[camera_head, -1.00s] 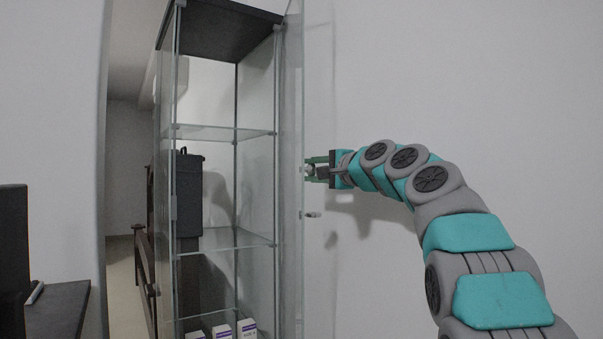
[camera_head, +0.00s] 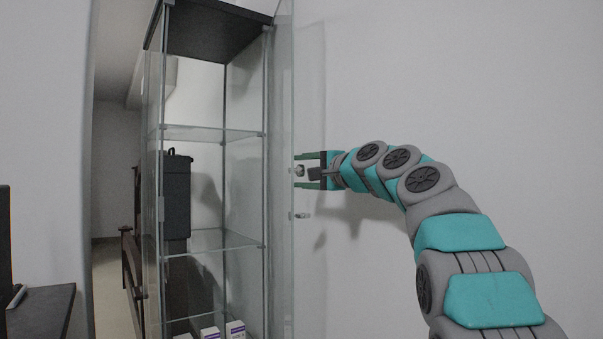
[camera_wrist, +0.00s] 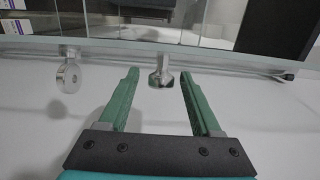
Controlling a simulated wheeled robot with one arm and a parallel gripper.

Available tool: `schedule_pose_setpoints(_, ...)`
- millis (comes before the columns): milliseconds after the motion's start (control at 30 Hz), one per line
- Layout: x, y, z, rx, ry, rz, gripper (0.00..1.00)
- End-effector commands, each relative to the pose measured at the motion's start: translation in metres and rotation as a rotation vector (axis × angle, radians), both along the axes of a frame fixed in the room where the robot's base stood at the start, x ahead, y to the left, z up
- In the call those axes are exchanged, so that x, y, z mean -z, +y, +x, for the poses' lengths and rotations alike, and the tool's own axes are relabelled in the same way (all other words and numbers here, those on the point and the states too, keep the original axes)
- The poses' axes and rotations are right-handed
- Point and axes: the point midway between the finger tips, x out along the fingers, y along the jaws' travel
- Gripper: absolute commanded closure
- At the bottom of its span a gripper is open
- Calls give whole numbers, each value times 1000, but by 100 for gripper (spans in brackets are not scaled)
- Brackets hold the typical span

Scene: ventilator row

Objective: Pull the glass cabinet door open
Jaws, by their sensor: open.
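The glass cabinet (camera_head: 214,133) stands left of centre in the head view. Its glass door (camera_head: 280,120) shows at a steep angle along the right side, so I cannot tell exactly how far it stands from the frame. A small metal knob (camera_head: 299,171) sticks out from the door, with a round metal lock (camera_head: 302,215) below it. My gripper (camera_head: 308,171) is open at the knob, one finger above and one below. In the wrist view the knob (camera_wrist: 161,76) lies between the fingertips (camera_wrist: 160,74), with a gap on each side. The lock (camera_wrist: 68,76) is to the left.
Small white boxes (camera_head: 235,329) stand low in the cabinet. A plain wall (camera_head: 450,90) is behind my arm. A dark counter (camera_head: 40,308) is at lower left. A dark case (camera_head: 176,195) shows through the glass.

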Motion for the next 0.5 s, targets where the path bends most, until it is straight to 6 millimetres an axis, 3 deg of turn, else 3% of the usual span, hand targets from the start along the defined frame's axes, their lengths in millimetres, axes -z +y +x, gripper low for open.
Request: schedule_pose_setpoints(500,-1,-39,-52,0,0,1,35)
